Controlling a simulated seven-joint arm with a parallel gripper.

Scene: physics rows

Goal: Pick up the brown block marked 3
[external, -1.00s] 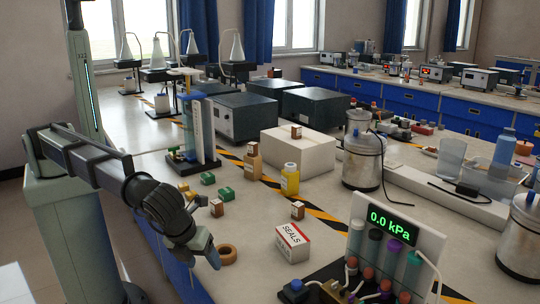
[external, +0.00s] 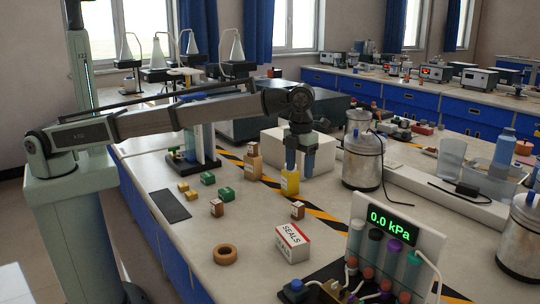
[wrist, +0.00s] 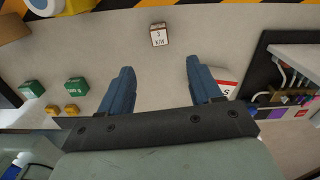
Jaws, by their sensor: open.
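A brown block with a white label reading 3 (wrist: 158,34) stands at the top middle of the wrist view, beyond my fingertips. In the external view, the small brown block (external: 297,210) by the striped tape appears to be the same one. My gripper (external: 300,172) is open and empty, with its fingers pointing down above the table near the yellow bottle. In the wrist view my open gripper (wrist: 158,65) shows bare table between its fingers, apart from the block.
A SEALS box (external: 292,243), a tan ring (external: 225,254) and another brown block (external: 217,207) stand nearby. The yellow bottle (external: 290,182) and white box (external: 318,155) are behind. Green blocks (external: 225,193) lie left. The gauge stand (external: 395,235) is at front right.

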